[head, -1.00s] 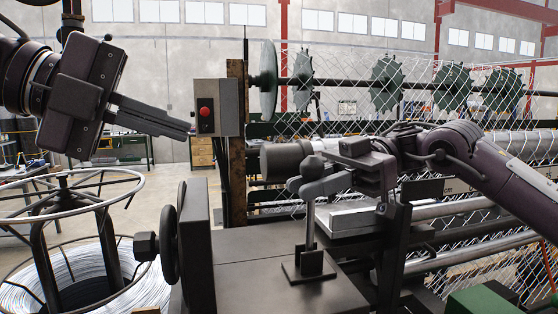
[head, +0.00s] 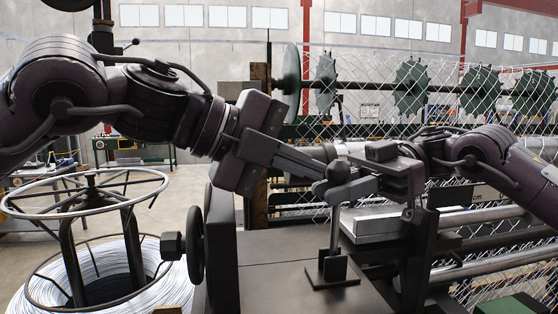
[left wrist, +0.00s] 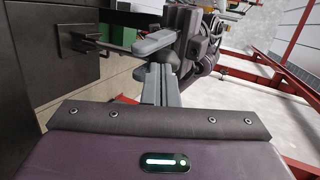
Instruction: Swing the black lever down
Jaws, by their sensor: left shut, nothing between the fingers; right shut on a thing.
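The black lever (head: 334,235) stands upright on a small square base on the dark machine top, with a dark round knob (head: 338,171) at its top. My right gripper (head: 342,190) is shut on the lever just below the knob, reaching in from the right. My left gripper (head: 322,172) is shut and empty, its fingertips at the knob's left side; whether they touch it I cannot tell. In the left wrist view, the left fingers (left wrist: 156,82) point toward the lever's upper end, and the lever's base (left wrist: 72,45) is at the upper left.
A black handwheel (head: 195,245) sits left of the machine top. A wire coil (head: 60,285) in a round stand is at the lower left. Chain-link mesh (head: 480,120), green toothed discs (head: 410,85) and rollers lie behind and right. The machine top (head: 270,270) left of the lever is clear.

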